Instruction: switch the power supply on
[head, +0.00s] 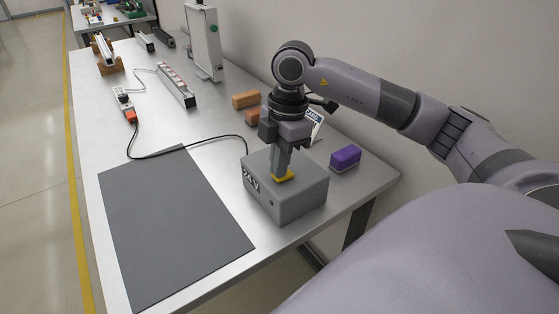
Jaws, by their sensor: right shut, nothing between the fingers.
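The power supply (300,198) is a grey box labelled "24 V" near the right end of the table. A yellow piece (291,177) shows on its top, partly hidden by my fingers. My right gripper (281,176) points down over the box, shut and empty, with its fingertips at the yellow piece. I cannot tell whether they press on it. A black cable (190,148) runs from behind the box to an orange plug end. My left gripper is not in view.
A dark grey mat (170,225) lies left of the box. A purple block (345,158) stands to its right, orange-brown blocks (246,99) behind. A light strip (176,85), a white upright frame (203,42) and a handheld device (122,98) stand farther back. The table's front edge is close.

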